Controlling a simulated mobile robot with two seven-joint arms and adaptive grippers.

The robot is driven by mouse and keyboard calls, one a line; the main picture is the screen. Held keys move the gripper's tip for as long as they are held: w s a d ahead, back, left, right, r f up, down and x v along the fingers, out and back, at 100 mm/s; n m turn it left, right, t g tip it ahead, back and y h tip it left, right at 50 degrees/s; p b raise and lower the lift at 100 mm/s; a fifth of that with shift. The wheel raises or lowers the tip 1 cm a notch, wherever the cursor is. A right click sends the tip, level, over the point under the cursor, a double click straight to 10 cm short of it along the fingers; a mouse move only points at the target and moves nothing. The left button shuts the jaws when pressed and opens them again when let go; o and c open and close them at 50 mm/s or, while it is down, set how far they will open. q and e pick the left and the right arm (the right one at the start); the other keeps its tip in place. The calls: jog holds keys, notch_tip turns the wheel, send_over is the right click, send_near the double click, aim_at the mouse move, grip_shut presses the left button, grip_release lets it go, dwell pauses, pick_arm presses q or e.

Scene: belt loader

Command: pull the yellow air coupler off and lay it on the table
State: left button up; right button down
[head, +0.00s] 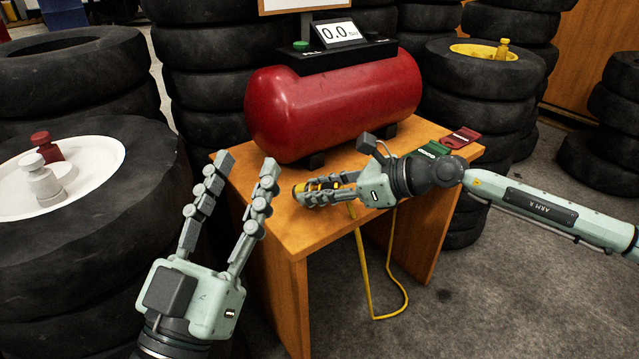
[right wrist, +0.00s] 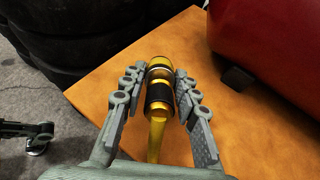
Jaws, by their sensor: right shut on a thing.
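The yellow air coupler (right wrist: 159,94), with a black grip band and a brass-coloured end, lies between the fingers of my right gripper (right wrist: 160,88). A yellow hose (head: 361,262) runs from it and hangs off the front of the wooden table (head: 308,229) in a loop. In the head view my right gripper (head: 318,190) is shut on the coupler, low over the tabletop in front of the red tank; whether the coupler touches the table is unclear. My left gripper (head: 240,160) is open and empty at the table's left edge.
Green (head: 432,149) and red (head: 461,139) tags lie at the right edge. Tyre stacks stand around; the left one bears a white plate (head: 88,165) with weights.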

dwell(0.3)
jog(key=c, duration=1.1)
grip_release()
jog(key=shift+o, duration=0.2)
jog(key=shift+f, duration=0.1)
jog(key=v, duration=1.2)
